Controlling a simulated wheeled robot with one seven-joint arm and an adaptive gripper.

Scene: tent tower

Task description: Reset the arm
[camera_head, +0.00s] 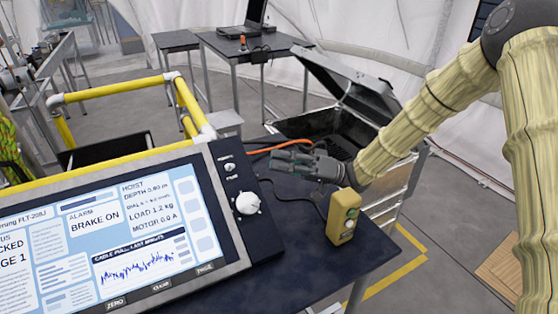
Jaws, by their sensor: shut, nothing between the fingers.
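My gripper (292,163) is dark grey and hangs over the right part of the dark table, at the end of my arm in its yellowish sleeve. The arm comes in from the upper right and bends at a dark joint. The gripper is shut and empty, with its fingers pointing left. I cannot tell how high the gripper is above the table.
A large display panel (108,236) with a white knob (247,203) covers the table's left. An orange cable (283,145) runs behind my gripper. An open black case (345,100) stands behind. Yellow railing (115,88) is at left. A laptop (247,20) sits on a far table.

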